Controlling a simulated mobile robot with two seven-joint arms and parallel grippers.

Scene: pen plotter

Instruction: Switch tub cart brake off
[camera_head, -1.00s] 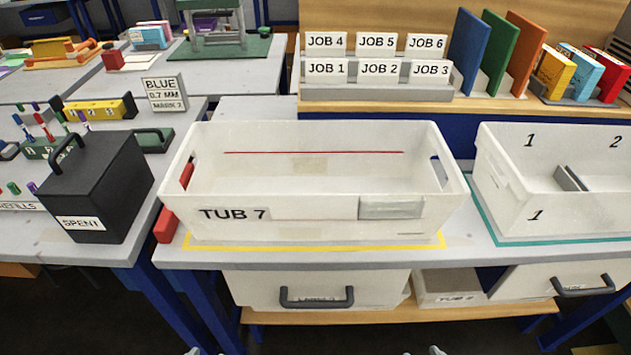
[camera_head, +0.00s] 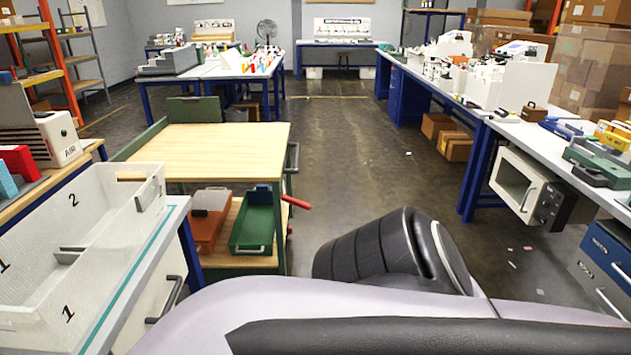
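A cart (camera_head: 205,142) with a pale wooden top and green frame stands ahead, left of the picture's middle. I take it to be the tub cart. A red lever (camera_head: 296,202) sticks out from its right side, low by the leg; I cannot tell its brake setting. A dark handle (camera_head: 293,158) is on the same side, above the lever. On the lower shelf are a green tray (camera_head: 253,226) and an orange-brown tray (camera_head: 207,222). Neither gripper is in view; part of my arm crosses the bottom, well short of the cart.
A white tub marked 1 and 2 (camera_head: 120,240) sits on the bench at the left, close to the cart. The aisle floor (camera_head: 345,150) right of the cart is clear.

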